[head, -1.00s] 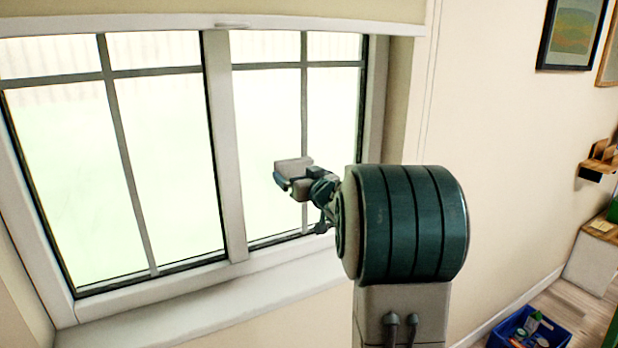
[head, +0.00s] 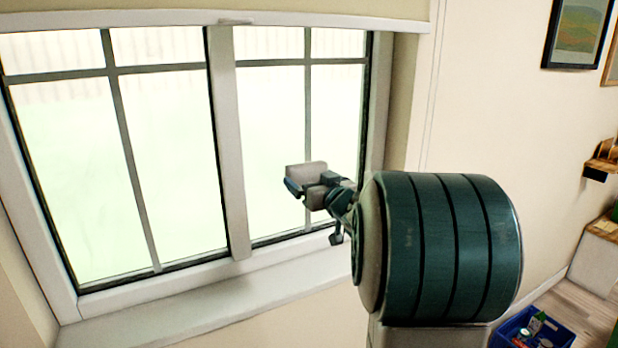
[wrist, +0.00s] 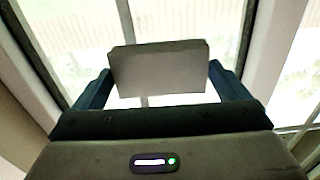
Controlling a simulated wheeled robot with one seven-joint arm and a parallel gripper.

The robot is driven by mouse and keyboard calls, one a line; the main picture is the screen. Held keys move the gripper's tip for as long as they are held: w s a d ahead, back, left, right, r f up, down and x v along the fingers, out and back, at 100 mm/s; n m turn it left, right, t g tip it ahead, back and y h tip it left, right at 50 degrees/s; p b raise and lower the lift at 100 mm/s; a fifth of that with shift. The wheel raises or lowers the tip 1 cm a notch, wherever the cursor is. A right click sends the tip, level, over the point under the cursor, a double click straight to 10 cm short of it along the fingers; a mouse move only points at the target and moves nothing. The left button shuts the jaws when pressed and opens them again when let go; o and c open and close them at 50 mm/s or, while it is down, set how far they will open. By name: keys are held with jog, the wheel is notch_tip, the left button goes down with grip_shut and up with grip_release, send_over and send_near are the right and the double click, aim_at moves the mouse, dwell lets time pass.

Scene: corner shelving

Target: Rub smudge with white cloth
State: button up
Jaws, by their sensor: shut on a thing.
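The white cloth (head: 306,172) looks like a pale grey-white folded block. My gripper (head: 299,188) is shut on it and holds it up in front of the right window pane. In the wrist view the cloth (wrist: 158,70) sits between the two blue fingers of my gripper (wrist: 160,92), with the glass behind it. I cannot tell whether the cloth touches the glass; it looks apart from it. I cannot clearly make out a smudge on the bright window (head: 165,180). My large green arm link covers the lower right of the window frame.
A pale sill (head: 200,305) runs below the window, and a blind (head: 330,8) hangs above. Framed pictures (head: 578,35) and a small wooden shelf (head: 603,160) are on the right wall. A blue crate (head: 530,328) with items stands on the floor at lower right.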

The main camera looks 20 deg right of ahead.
jog(key=shift+s, duration=0.2)
jog(key=shift+s, duration=1.55)
jog(key=shift+w+f, duration=0.1)
